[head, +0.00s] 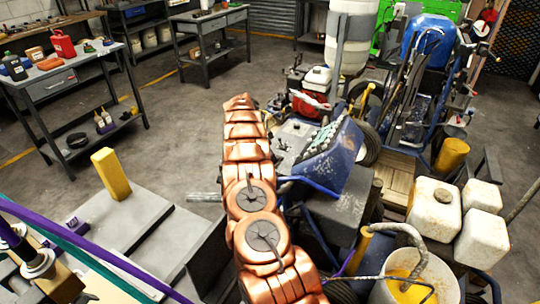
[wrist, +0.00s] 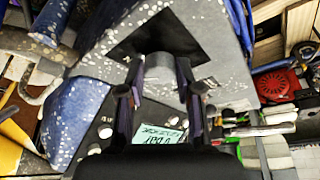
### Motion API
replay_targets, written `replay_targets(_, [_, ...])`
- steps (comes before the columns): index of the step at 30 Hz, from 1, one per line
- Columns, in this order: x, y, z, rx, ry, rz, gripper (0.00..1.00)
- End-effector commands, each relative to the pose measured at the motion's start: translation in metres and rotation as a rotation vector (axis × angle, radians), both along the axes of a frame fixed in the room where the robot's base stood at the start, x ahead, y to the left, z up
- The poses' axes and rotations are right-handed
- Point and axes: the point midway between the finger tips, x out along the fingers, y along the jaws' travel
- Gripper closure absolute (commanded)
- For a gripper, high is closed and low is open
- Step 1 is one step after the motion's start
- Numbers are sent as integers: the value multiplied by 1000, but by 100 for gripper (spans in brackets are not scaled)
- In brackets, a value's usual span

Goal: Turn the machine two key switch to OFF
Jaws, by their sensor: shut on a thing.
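In the head view a blue, paint-spattered line striper console (head: 338,158) stands just right of my copper-coloured arm. Small pale labels (head: 325,136) lie along its top, too small to read. My gripper is hidden in the head view. In the wrist view my gripper (wrist: 158,78) has its two dark fingers on either side of a grey rounded part (wrist: 158,66), and it is shut on it. I cannot tell for sure that this part is the key switch, nor which position it is in. A pale green label (wrist: 158,138) shows between the finger bases, partly hidden.
Another blue machine (head: 425,45) stands at the back right. White jugs (head: 434,205) and a bucket (head: 415,270) crowd the lower right. A yellow post (head: 111,174) stands at left, near a workbench (head: 65,80). The floor between bench and console is mostly clear.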

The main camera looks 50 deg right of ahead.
Motion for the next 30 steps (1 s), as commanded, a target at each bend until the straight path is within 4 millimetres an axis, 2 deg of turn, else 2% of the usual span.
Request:
replay_targets(8, [-2, 1, -5, 5, 4, 62, 100])
replay_targets(14, [-2, 1, -6, 3, 0, 172, 100])
replay_targets(30, [-7, 1, -5, 7, 2, 631, 100])
